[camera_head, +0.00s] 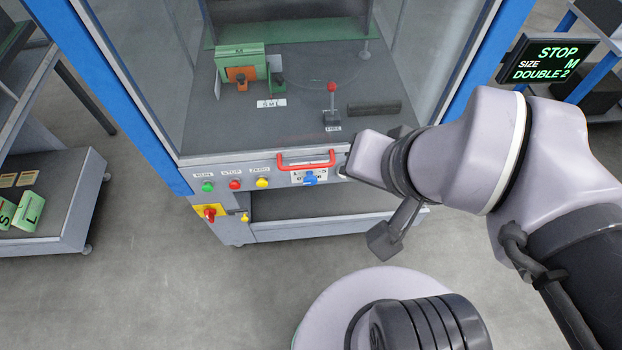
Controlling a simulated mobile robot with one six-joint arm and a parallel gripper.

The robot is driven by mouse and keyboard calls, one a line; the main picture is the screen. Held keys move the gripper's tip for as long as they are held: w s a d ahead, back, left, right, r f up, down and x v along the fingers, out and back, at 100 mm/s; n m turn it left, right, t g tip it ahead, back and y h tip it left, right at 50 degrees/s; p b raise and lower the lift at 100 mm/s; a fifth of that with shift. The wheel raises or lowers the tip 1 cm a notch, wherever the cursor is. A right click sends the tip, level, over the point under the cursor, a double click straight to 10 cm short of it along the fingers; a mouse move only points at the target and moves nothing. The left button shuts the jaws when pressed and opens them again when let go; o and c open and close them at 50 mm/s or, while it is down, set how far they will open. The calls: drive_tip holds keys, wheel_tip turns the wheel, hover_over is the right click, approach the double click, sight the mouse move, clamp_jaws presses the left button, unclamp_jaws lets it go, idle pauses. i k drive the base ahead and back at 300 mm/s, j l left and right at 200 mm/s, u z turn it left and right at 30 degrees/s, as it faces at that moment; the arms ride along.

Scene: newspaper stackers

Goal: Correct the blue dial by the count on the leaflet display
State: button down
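The blue dial (311,180) sits on a white plate on the machine's front panel, just below a red handle (306,161). Small figures surround the dial, but its setting is too small to read surely. The leaflet display (548,60) at the upper right reads STOP, SIZE M and DOUBLE 2 in green and white on black. My gripper (358,162) is close to the panel, a little right of the dial and handle, apparently apart from the dial. Its fingertips do not show clearly, so I cannot tell whether it is open or shut.
Green, red and yellow buttons (235,184) line the panel left of the dial. A red rotary switch (210,213) on a yellow plate is below. Behind the glass are a green box (240,58) and a red-knobbed lever (332,100). A shelf cart (65,215) stands left.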

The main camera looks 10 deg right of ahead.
sight(310, 180)
drive_tip(key=l+z, duration=0.2)
drive_tip(key=z, duration=0.15)
drive_tip(key=k+l+z, duration=0.1)
drive_tip(key=z, duration=0.2)
drive_tip(key=l+z, duration=0.35)
drive_tip(key=k+u, duration=0.1)
drive_tip(key=u, duration=0.25)
drive_tip(key=k+j+u, duration=0.1)
drive_tip(key=u, duration=0.25)
drive_tip(key=k+j+u, duration=0.1)
drive_tip(key=u, duration=0.2)
drive_tip(key=i+j, duration=0.05)
drive_tip(key=j, duration=0.05)
